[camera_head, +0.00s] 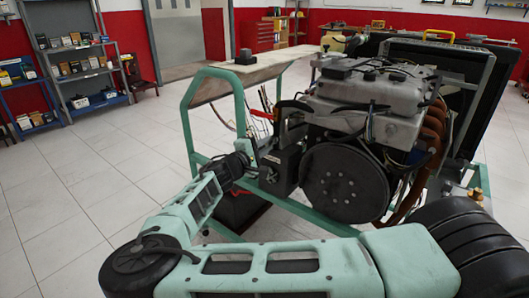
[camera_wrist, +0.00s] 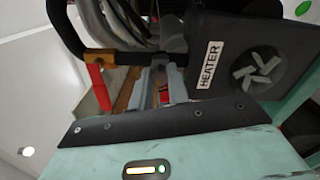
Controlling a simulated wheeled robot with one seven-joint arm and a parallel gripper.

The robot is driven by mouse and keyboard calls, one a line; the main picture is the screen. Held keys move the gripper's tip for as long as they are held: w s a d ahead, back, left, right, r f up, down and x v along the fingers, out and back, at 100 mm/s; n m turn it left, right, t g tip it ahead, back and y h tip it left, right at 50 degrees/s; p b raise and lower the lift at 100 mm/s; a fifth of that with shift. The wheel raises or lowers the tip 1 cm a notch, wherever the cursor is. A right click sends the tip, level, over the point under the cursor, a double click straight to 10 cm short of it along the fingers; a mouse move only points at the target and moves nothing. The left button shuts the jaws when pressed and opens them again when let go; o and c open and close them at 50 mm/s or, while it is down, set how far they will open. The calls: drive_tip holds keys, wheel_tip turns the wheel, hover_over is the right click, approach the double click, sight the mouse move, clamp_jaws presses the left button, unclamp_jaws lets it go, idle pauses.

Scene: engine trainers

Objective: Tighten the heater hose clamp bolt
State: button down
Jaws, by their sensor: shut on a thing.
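The black heater box (camera_wrist: 262,38), labelled HEATER, is at the right in the wrist view. In the head view the heater box (camera_head: 281,168) stands beside the engine's large round flywheel. A black hose (camera_wrist: 64,28) bends down at the left to a brass-coloured fitting (camera_wrist: 100,56) with a red lever below it. My gripper (camera_wrist: 160,72) is shut at the left side of the heater box, by the hose connection. Its grey fingertips close on the small clamp bolt, which is mostly hidden between them. In the head view my gripper (camera_head: 252,160) is small and partly blends with the dark parts.
The engine (camera_head: 370,100) sits on a green tube frame (camera_head: 188,128) with a wooden top (camera_head: 262,68) at the left. A dark radiator (camera_head: 470,85) stands at the right. Shelves (camera_head: 85,70) line the far left wall. The tiled floor at the left is clear.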

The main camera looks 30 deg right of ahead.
drive_tip(key=shift+f+m+b, duration=0.15)
drive_tip(key=shift+m+b, duration=3.1)
drive_tip(key=shift+m, duration=0.45)
drive_tip(key=shift+f+m+b, duration=0.15)
drive_tip(key=shift+m+b, duration=3.05)
drive_tip(key=shift+m, duration=0.5)
drive_tip(key=shift+r, duration=0.1)
drive_tip(key=c, duration=1.3)
unclamp_jaws()
drive_tip(key=shift+c, duration=0.2)
drive_tip(key=shift+a, duration=0.15)
drive_tip(key=p+v, duration=0.1)
drive_tip(key=v, duration=1.6)
drive_tip(key=shift+s+a+r, duration=0.1)
